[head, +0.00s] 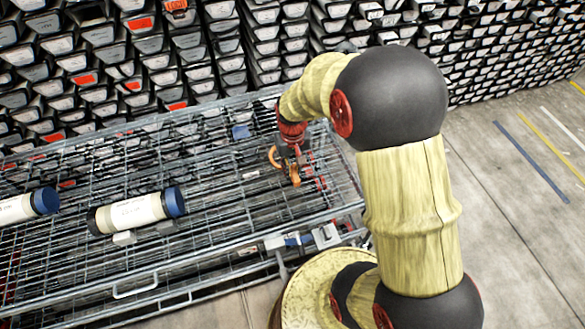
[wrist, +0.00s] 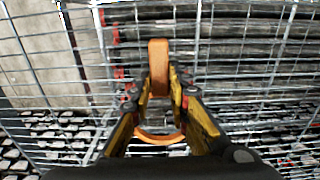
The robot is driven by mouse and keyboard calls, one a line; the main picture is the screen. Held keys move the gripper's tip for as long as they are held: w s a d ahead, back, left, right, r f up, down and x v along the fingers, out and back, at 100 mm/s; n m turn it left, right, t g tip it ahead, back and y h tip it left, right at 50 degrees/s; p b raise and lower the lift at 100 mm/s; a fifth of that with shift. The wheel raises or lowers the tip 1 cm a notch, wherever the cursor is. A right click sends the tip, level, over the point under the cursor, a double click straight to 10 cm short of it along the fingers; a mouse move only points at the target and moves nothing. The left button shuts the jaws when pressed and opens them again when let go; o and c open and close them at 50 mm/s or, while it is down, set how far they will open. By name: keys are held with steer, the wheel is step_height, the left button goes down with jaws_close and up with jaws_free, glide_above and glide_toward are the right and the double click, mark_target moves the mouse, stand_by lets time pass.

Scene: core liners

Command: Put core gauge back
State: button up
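The core gauge appears to be the orange curved piece (wrist: 158,68) in the wrist view. Its upright part lies between the fingertips, and a curved part shows lower between the fingers. I cannot tell whether the gauge touches the mesh.
The wire mesh rack (head: 150,272) holds two white core tubes with blue ends, one in the middle (head: 137,212) and one at the left edge (head: 20,207). A small blue item (head: 241,131) is near its back. Stacked core trays (head: 140,50) fill the back. Concrete floor (head: 515,230) is clear at right.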

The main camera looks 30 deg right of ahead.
steer(key=o, duration=0.4)
steer(key=shift+r, duration=0.1)
steer(key=s+a+r+t+p, duration=0.1)
steer(key=s+a+r+p, duration=0.1)
steer(key=r, duration=1)
steer(key=s+a+r+t+p, duration=0.1)
steer(key=s+a+r+p, duration=0.15)
steer(key=r, duration=0.95)
steer(key=s+a+r+t, duration=0.1)
steer(key=s+r, duration=0.1)
steer(key=s, duration=0.1)
steer(key=s+a+r+n+t, duration=0.1)
steer(key=s+a+r, duration=0.1)
steer(key=s+r, duration=0.1)
steer(key=s+a+r+n+t, duration=0.1)
steer(key=s+r, duration=0.1)
steer(key=s, duration=0.3)
steer(key=shift+a+r+t+b, duration=0.3)
steer(key=shift+r, duration=0.05)
steer(key=shift+s, duration=0.15)
